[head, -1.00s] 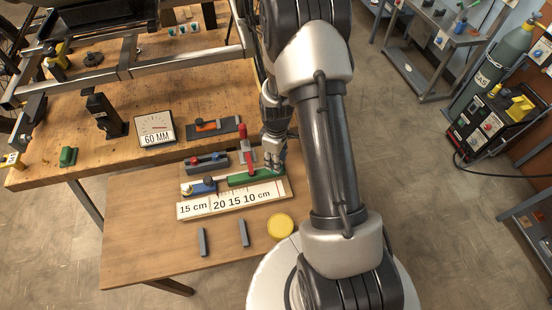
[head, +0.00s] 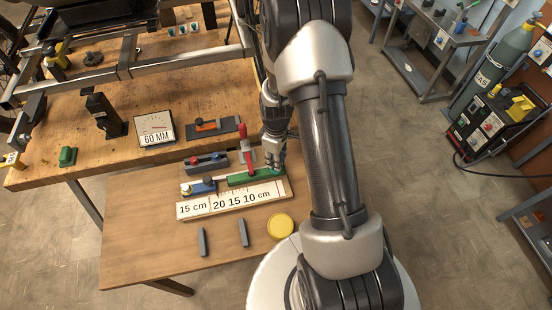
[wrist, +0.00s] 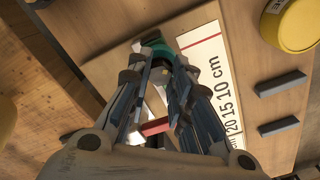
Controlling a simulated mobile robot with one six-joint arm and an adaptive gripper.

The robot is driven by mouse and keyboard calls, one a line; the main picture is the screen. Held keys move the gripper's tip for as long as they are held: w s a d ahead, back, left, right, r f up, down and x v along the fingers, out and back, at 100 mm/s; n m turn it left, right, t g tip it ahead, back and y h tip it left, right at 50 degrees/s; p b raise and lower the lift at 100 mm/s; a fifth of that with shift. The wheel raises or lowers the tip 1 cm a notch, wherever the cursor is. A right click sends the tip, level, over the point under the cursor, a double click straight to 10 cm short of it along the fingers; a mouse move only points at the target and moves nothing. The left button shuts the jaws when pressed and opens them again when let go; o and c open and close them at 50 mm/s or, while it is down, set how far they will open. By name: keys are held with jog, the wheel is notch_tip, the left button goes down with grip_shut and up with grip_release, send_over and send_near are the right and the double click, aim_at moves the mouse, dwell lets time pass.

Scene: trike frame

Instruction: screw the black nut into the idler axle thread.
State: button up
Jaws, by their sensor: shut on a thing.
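My gripper (head: 277,166) points down at the right end of a green block (head: 243,180) in a fixture on the lower table. In the wrist view my gripper's fingers (wrist: 170,72) are close together around something small, mostly hidden between the tips. A teal-green end of the block (wrist: 154,43) shows just beyond the tips. I cannot make out the black nut or the idler axle thread for certain. A red lever (head: 244,134) stands just left of my gripper, and a red bar (wrist: 155,127) shows below the fingers in the wrist view.
A ruler board (head: 230,202) lies in front of the fixture. A yellow round lid (head: 280,226) and two grey bars (head: 202,242) (head: 243,233) lie nearer. A 60 MM gauge (head: 155,127) and the metal frame (head: 170,62) are on the higher bench. The lower table's front left is clear.

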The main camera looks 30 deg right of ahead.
jog(key=shift+m, duration=0.9)
jog(key=shift+m, duration=0.9)
jog(key=shift+m, duration=1)
jog(key=shift+m+b, duration=0.3)
jog(key=shift+m, duration=0.4)
